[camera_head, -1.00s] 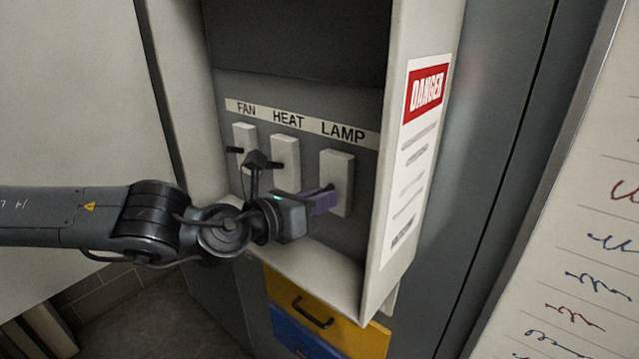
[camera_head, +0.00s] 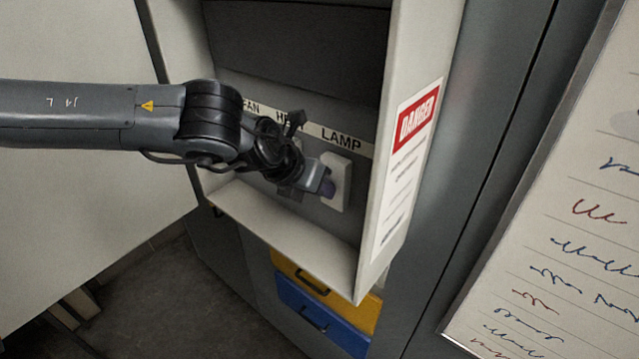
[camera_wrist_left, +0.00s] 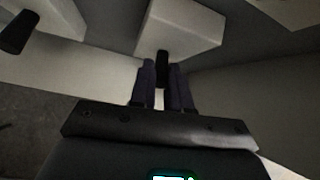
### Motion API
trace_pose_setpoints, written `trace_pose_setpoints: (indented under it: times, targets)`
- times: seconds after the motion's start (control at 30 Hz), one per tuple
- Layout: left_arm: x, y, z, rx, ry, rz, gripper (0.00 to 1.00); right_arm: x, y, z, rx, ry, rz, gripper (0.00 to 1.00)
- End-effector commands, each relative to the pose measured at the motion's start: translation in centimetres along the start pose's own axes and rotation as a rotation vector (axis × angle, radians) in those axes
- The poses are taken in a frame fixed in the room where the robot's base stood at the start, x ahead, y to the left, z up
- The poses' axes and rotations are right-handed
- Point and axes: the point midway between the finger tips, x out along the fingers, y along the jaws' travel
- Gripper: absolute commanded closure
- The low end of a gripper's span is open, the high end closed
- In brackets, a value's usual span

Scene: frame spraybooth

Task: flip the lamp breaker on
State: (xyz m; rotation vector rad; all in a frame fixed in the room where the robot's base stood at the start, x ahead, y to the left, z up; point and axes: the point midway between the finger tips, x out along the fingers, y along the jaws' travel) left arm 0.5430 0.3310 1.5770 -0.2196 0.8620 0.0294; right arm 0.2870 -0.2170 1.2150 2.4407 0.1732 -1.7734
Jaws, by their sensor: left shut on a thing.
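The lamp breaker (camera_head: 342,178) is a white block under the LAMP label, at the right of the row inside the open grey cabinet. My left gripper (camera_head: 328,187) is at its front, with purple fingers. In the left wrist view the fingers (camera_wrist_left: 163,82) are shut on the black lever (camera_wrist_left: 163,66) that sticks out of the white breaker block (camera_wrist_left: 185,28). In the head view the lever is hidden by the gripper, so I cannot tell its position there. My right gripper is not in view.
The heat breaker lever (camera_wrist_left: 18,32) shows in the left wrist view; my arm covers most of the fan and heat breakers in the head view. The cabinet's right side wall carries a DANGER sign (camera_head: 415,118). Yellow (camera_head: 290,268) and blue (camera_head: 345,336) drawers are below. A whiteboard (camera_head: 560,240) stands right.

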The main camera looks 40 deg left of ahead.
Motion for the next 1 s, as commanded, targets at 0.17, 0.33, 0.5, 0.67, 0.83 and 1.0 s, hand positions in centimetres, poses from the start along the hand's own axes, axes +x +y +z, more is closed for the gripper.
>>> trace_pose_setpoints:
  times: [0.17,0.33,0.5,0.67,0.83,1.0]
  targets:
    - [0.01,0.04,0.04,-0.003,0.025,0.005,1.00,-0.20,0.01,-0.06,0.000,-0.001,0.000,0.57]
    - [0.03,0.04,0.01,-0.003,0.030,0.005,1.00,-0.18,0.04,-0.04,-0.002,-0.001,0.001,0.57]
    - [0.04,0.04,-0.01,-0.002,0.029,0.005,1.00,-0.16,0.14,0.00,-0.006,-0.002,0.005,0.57]
    - [0.03,0.03,0.01,-0.002,0.028,0.005,0.65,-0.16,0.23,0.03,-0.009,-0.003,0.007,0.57]
    - [0.01,0.01,0.05,-0.002,0.027,0.004,0.58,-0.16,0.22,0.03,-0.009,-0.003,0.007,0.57]
    - [-0.05,0.00,0.07,-0.002,0.026,0.004,0.58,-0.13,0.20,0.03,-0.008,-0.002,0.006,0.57]
